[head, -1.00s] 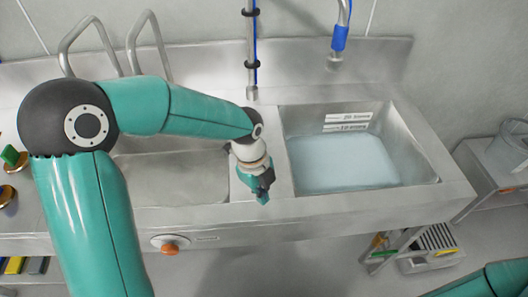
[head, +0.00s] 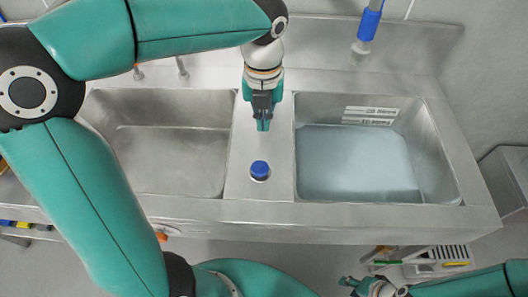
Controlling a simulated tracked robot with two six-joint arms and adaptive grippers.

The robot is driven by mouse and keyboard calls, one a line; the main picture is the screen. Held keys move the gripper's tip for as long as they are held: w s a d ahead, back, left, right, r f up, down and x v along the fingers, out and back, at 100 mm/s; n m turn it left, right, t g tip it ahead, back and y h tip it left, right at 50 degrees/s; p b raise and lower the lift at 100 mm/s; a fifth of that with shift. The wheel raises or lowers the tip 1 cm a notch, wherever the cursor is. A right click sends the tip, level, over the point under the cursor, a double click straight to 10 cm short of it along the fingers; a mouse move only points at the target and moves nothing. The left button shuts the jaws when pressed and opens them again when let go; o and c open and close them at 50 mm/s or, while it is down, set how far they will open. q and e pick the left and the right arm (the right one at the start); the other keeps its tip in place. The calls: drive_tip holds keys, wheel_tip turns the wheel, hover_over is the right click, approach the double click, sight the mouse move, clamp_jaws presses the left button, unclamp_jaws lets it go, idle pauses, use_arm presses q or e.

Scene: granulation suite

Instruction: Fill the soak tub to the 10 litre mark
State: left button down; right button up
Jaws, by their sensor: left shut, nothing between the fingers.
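The soak tub (head: 447,187) is the right-hand steel sink basin, with pale blue water (head: 360,165) in it. The waterline lies close to the lower label; the lettering is too small to read. A blue-topped knob (head: 260,168) stands on the deck between the basins. My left gripper (head: 263,126) is shut and empty, pointing down behind the knob and apart from it. My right gripper (head: 347,285) looks open at the bottom edge, away from the sink.
A second basin (head: 170,150), without visible water, lies left of the knob. A spout with a blue sleeve (head: 369,24) hangs behind the soak tub. A low rack (head: 420,262) stands below the sink at the right. My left arm crosses the left side.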

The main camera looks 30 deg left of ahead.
sight(263, 162)
use_arm(q)
drive_tip(key=shift+f, duration=0.15)
wheel_tip(263, 162, down, 14)
drive_tip(key=shift+r, duration=0.15)
idle(0.3)
